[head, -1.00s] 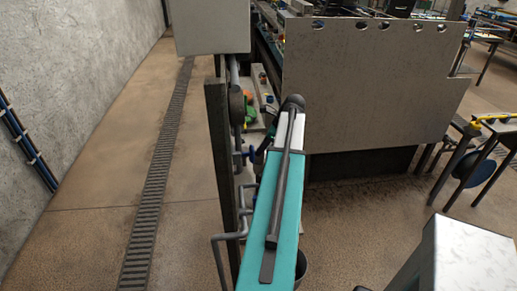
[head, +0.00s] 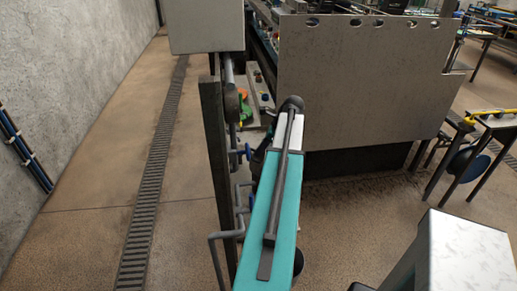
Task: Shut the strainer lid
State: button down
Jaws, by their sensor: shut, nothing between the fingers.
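I cannot make out the strainer or its lid for certain. Pipework with a round dark fitting (head: 232,103) and a blue valve handle (head: 237,154) stands left of centre, behind a dark upright post (head: 215,180). Small green and orange parts (head: 245,112) sit just right of that fitting. My teal arm reaches forward up the middle and ends in a dark rounded joint, partly covering what lies behind it. My gripper is not visible; whether the lid is open or shut cannot be seen.
A large grey metal panel (head: 365,85) stands beyond my arm. A grey box (head: 205,25) hangs above the pipes. A metal-topped unit (head: 465,258) is close at lower right. A long floor drain (head: 150,200) runs along the open floor at left, beside the wall.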

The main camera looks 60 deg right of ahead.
jog(key=shift+s+d+f, duration=0.3)
jog(key=shift+s+f, duration=0.1)
jog(key=shift+f, duration=0.2)
jog(key=shift+s+d+f, duration=0.3)
jog(key=shift+s+f, duration=0.15)
jog(key=shift+f, duration=0.1)
jog(key=shift+s+d+f, duration=0.3)
jog(key=shift+s+f, duration=0.1)
jog(key=shift+f, duration=0.2)
notch_tip(320, 180, up, 9)
jog(key=s+d+p, duration=0.1)
jog(key=p, duration=0.6)
jog(key=shift+s, duration=0.3)
jog(key=shift+d, duration=0.1)
